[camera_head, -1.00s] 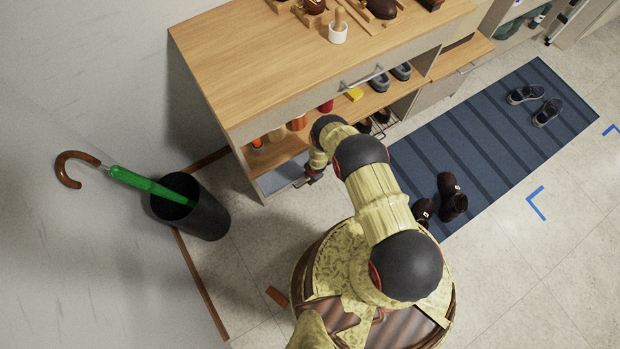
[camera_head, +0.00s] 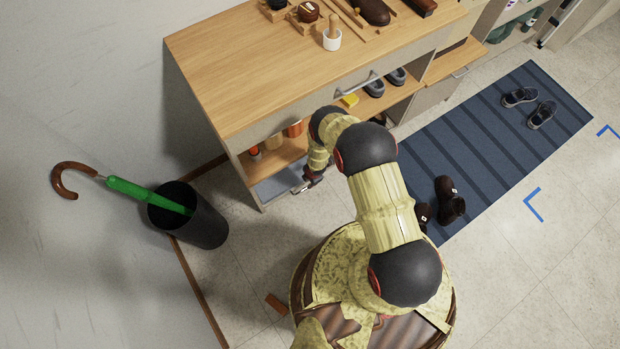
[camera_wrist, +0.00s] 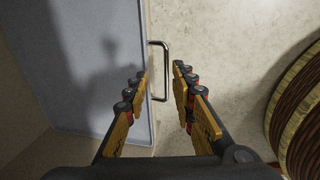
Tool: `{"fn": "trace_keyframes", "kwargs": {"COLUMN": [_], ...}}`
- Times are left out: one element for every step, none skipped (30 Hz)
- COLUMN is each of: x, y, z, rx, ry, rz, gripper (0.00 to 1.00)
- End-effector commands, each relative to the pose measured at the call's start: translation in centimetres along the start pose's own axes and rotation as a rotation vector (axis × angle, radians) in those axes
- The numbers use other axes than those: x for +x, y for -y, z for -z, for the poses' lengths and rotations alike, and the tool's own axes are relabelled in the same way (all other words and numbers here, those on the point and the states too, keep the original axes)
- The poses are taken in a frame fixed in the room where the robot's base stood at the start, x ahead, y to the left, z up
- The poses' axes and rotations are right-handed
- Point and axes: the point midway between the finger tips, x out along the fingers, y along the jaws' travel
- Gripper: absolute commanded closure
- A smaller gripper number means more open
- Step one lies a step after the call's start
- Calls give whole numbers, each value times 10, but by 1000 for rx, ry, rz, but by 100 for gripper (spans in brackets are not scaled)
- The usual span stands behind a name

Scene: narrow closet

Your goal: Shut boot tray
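The boot tray (camera_head: 275,187) is a flat grey-blue tray at the bottom left of the wooden shoe cabinet. In the wrist view the tray (camera_wrist: 98,60) fills the left side, with a metal bar handle (camera_wrist: 166,72) on its front edge. My gripper (camera_head: 309,181) is low in front of the tray. In the wrist view my gripper (camera_wrist: 162,73) is open, its two fingers on either side of the handle's line. I cannot tell whether a finger touches the handle. My arm hides part of the cabinet's lower front in the head view.
The shoe cabinet (camera_head: 235,75) has shoes and care items on its shelves and top. A black umbrella stand (camera_head: 205,225) with a green umbrella (camera_head: 145,192) stands to the left. A striped blue rug (camera_head: 480,150) with shoes lies to the right. Bare floor lies before the tray.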

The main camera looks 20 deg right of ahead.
Motion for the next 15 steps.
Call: {"fn": "trace_keyframes", "kwargs": {"x": [-7, -10, -15, -18, -21, -26, -28, -31, -34, -36, -38, -40, -41, -42, -43], "y": [-1, -1, -1, -1, -1, -2, -2, -2, -2, -2, -2, -2, -2, -2, -2], "z": [0, 0, 0, 0, 0, -1, -1, 0, 0, 0, 0, 0, 0, 0, 0], "rx": [0, 0, 0, 0, 0, 0, 0, 0, 0, 0, 0, 0, 0, 0, 0], "ry": [0, 0, 0, 0, 0, 0, 0, 0, 0, -1, -1, 0, 0, -1, -1], "rz": [-1, -1, -1, -1, -1, -2, -2, -1, -1, 0, 0, -1, -1, -1, 0], "gripper": [74, 74, 74, 74, 74, 74, 74, 74, 74, 74, 74, 74, 74, 74, 74]}}
